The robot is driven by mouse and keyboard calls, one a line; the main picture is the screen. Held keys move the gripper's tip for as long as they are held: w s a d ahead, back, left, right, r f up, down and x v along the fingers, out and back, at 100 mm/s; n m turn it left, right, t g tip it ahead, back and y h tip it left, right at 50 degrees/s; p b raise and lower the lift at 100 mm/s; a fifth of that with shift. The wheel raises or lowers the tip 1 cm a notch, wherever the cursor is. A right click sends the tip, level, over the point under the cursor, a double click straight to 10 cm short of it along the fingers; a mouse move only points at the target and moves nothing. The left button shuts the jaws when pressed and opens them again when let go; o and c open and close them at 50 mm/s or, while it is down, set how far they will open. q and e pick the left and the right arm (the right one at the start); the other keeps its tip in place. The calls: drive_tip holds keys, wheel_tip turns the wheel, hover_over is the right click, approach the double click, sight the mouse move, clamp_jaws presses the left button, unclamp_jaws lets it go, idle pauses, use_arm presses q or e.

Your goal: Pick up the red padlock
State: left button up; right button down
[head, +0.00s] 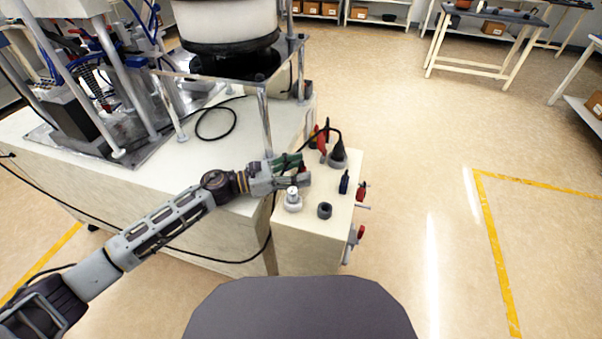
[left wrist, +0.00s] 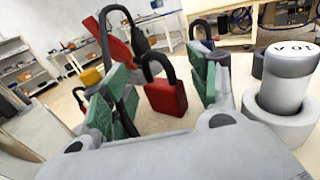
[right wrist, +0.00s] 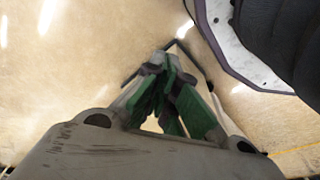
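The red padlock (left wrist: 165,97) has a dark shackle and stands upright in the left wrist view, between the spread fingers of my left gripper (left wrist: 163,85). No contact with either finger pad shows. In the head view my left gripper (head: 292,172) is over the small side table, and a bit of red padlock (head: 303,169) shows beside its fingers, mostly hidden. My left gripper is open, with green pads well apart. My right gripper (right wrist: 163,85) appears only in the right wrist view, over bare floor, its fingers together and nothing visible between them.
The side table (head: 300,257) is crowded. A white cylinder on a grey base (head: 293,202), a black ring (head: 325,211), a dark blue bottle-like piece (head: 344,183) and a black cone on a grey base (head: 338,157) stand close by. The bowl feeder (head: 230,22) is behind.

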use_arm(q)
drive_tip(key=c, duration=0.9)
use_arm(e)
drive_tip(key=shift+w+r, duration=0.15)
drive_tip(key=shift+w, duration=0.3)
use_arm(q)
drive_tip(key=shift+r, duration=0.15)
drive_tip(key=shift+c, duration=0.2)
